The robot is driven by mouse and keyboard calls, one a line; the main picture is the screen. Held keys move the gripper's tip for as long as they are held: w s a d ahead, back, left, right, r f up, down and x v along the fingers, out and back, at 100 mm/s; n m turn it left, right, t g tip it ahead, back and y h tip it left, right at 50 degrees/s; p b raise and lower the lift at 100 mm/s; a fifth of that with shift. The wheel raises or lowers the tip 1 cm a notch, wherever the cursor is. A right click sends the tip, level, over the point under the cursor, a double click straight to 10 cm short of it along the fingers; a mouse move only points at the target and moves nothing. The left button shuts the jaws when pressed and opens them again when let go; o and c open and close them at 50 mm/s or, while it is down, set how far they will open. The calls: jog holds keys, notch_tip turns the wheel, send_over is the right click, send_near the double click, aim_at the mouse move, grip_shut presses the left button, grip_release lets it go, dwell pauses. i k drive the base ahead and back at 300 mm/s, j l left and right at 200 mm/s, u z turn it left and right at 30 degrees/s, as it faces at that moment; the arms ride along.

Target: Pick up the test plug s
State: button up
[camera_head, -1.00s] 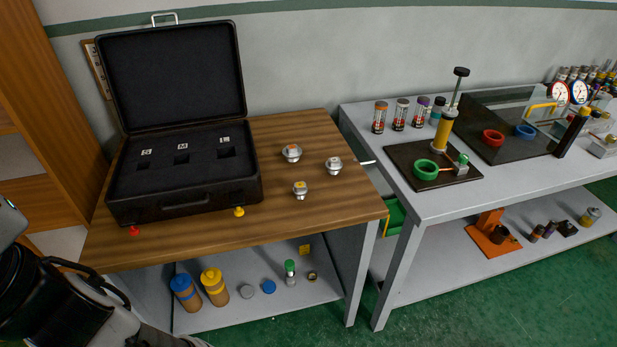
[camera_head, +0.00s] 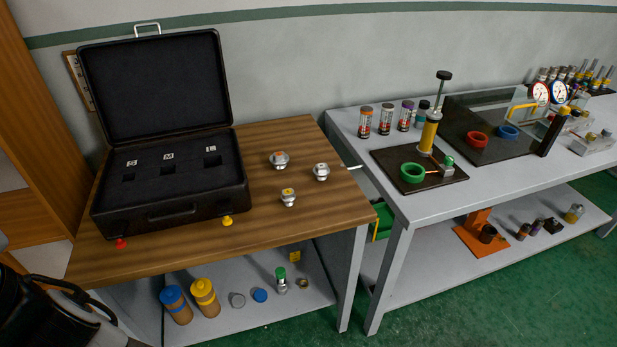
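The front plug looks smallest; the letters on the plugs are too small to read. The black case (camera_head: 168,213) has a foam insert with three square slots, labelled S, M and L from left to right; the slots look empty. Part of my dark arm shows at the lower left. My gripper is not in view.
Red and yellow latches stick out at the case's front. The wooden table (camera_head: 250,240) is clear around the plugs. Bottles (camera_head: 205,297) and caps lie on the shelf below. A grey bench (camera_head: 430,205) to the right holds a pump, rings, cylinders and gauges.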

aim_at(288, 197)
jog(key=i+l, duration=0.35)
jog(key=i, duration=0.15)
jog(key=i+l, duration=0.3)
jog(key=i, duration=0.25)
